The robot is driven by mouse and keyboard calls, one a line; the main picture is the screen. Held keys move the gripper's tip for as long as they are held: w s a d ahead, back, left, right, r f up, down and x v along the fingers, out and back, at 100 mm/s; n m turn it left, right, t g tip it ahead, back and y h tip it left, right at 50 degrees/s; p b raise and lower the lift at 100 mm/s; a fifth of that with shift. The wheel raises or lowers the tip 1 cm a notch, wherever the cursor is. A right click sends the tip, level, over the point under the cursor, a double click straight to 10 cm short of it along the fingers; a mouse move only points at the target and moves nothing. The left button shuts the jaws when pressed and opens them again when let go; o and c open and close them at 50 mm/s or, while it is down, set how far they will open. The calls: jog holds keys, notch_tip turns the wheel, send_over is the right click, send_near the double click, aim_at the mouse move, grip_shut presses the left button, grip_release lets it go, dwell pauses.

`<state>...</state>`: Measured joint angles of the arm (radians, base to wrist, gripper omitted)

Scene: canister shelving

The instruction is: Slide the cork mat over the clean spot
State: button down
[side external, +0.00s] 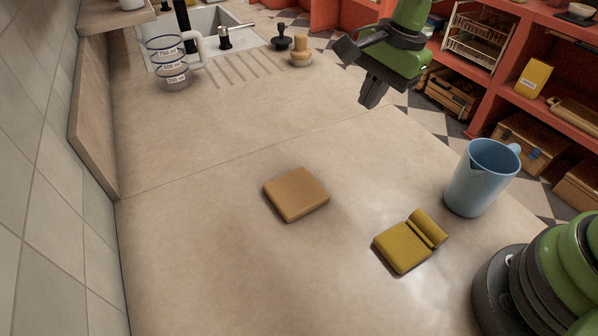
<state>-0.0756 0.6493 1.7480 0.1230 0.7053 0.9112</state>
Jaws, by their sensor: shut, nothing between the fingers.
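The cork mat (296,193) is a tan, thick square lying flat on the beige counter, left of the folded yellow cloth (401,247). I cannot clearly make out a clean spot on the counter; the surface is mottled and paler in places. My gripper (371,100) hangs in the air above the counter's far right edge, well beyond the mat and touching nothing. Its dark fingers are together and empty.
A blue jug (482,180) stands near the right edge. A clear measuring jug (172,65), a sink (215,22), a black tamper (282,38) and a wooden one (300,52) are at the back. The counter (200,240) around the mat is free.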

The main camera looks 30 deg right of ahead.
aim_at(298, 188)
jog(key=f+m, duration=0.1)
jog(key=f, duration=0.3)
jog(key=f+m+g, duration=0.1)
jog(key=f, duration=0.3)
jog(key=a+f+m, duration=0.1)
jog(key=f, duration=0.3)
jog(key=shift+w+g, duration=0.3)
jog(key=shift+w, duration=0.1)
jog(key=a, duration=1.2)
jog(key=shift+s+a, duration=0.1)
jog(key=shift+s, duration=0.15)
jog(key=shift+f, duration=0.9)
